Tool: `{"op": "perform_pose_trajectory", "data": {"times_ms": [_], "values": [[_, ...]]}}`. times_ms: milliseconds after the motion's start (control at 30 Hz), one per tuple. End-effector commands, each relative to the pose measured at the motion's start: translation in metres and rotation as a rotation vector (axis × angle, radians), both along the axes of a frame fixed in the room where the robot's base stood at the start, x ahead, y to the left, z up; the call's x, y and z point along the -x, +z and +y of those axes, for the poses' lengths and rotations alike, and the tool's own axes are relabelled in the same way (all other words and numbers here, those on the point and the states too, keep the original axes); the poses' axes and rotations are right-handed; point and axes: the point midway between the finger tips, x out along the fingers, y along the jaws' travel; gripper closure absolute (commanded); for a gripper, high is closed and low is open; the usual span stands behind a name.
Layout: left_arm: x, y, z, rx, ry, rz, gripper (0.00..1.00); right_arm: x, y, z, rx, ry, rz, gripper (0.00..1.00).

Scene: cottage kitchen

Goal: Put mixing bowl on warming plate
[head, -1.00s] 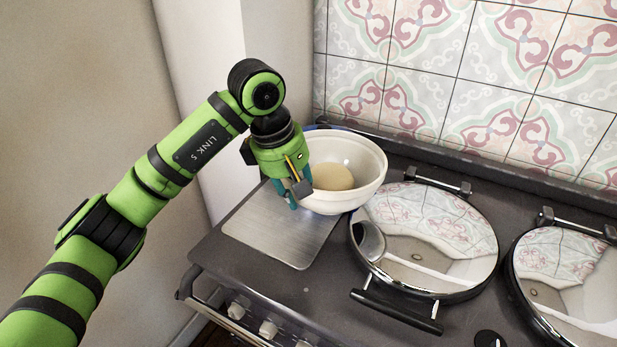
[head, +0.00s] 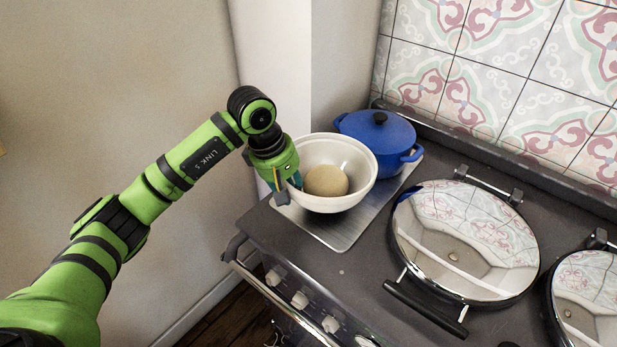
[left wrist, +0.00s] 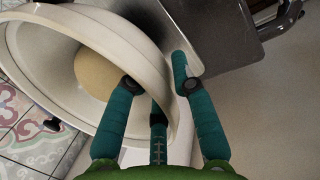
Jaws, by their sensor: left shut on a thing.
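The mixing bowl (head: 345,155) is cream white with a pale round ball of dough in it. It is over the front left part of the warming plate (head: 345,235), a flat brushed metal sheet on the stove top. I cannot tell whether the bowl's base touches the plate. My left gripper (head: 292,184) is shut on the bowl's left rim. In the left wrist view my left gripper (left wrist: 158,88) has its fingers on both sides of the bowl's wall (left wrist: 158,62), and the plate (left wrist: 220,38) shows beyond. My right gripper is not in view.
A blue lidded pot (head: 378,135) stands close behind the bowl, at the plate's back end. A round chrome hob lid (head: 465,240) is to the right, with a second lid (head: 590,300) beyond. A wall (head: 340,70) rises behind left.

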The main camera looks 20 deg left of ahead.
Motion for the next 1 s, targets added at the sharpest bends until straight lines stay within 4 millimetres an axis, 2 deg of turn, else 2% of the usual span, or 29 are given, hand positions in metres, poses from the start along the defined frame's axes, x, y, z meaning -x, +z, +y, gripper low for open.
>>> {"op": "perform_pose_trajectory", "data": {"times_ms": [33, 167, 400, 700, 733, 767, 800, 1000], "values": [[-0.003, 0.005, 0.001, 0.009, 0.0, -0.016, 1.0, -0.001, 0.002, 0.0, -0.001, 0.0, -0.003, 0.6], [-0.002, -0.001, 0.002, 0.01, -0.001, -0.013, 1.0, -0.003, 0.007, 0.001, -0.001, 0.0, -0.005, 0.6], [-0.002, -0.029, 0.001, 0.011, -0.001, -0.012, 1.0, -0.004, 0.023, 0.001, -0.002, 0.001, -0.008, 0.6], [-0.003, -0.037, 0.002, 0.009, -0.001, -0.015, 1.0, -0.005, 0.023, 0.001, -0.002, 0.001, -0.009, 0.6], [0.001, -0.043, 0.003, 0.0, 0.0, 0.001, 0.68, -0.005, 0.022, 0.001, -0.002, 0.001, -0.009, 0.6], [0.001, -0.043, 0.003, 0.0, 0.0, 0.001, 0.56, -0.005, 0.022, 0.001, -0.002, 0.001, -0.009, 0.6], [0.001, -0.043, 0.003, 0.0, 0.0, 0.001, 0.52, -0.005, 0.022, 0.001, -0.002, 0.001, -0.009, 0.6], [0.001, -0.042, 0.003, 0.001, 0.0, 0.001, 0.52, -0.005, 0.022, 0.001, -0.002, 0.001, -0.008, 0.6]]}}
